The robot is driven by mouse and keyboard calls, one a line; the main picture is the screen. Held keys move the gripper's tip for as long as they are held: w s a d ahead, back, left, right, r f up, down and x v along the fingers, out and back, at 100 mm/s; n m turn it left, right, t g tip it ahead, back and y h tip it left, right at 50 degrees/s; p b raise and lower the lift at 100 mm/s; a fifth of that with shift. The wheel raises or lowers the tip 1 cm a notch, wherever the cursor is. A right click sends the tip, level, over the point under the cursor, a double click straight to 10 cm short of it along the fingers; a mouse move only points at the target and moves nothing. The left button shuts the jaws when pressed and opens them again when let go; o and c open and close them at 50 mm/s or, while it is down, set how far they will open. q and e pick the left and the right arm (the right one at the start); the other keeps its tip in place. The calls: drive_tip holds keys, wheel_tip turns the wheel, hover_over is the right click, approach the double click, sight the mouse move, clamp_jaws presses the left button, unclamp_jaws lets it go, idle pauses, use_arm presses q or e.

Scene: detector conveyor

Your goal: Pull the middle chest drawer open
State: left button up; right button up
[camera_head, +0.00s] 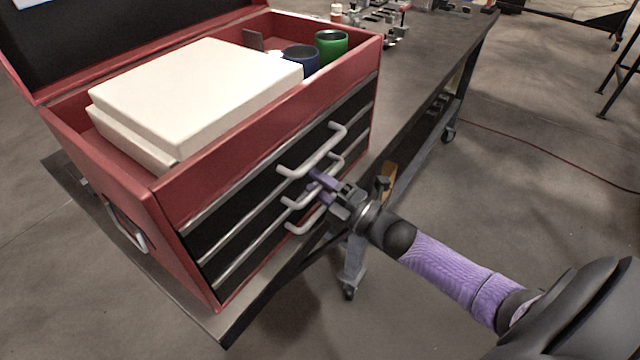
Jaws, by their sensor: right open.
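A red tool chest (105,175) with an open lid stands on a dark table. Its front has three dark drawers, each with a light bar handle, and all look closed. The top handle (315,158) is fully visible. The middle handle (292,202) is partly hidden by my right gripper (318,187). The bottom handle (303,227) shows below it. My right gripper is open, its purple-tipped fingers at the middle handle; I cannot tell whether they touch it. My left gripper is not in view.
The chest's top tray holds white boxes (200,88), a green cup (331,45) and a blue cup (300,58). The wheeled table (425,85) extends to the back with small parts on it. The floor at right is open, with a red cable (545,155).

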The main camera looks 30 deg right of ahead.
clamp_jaws()
idle(0.4)
idle(0.4)
idle(0.5)
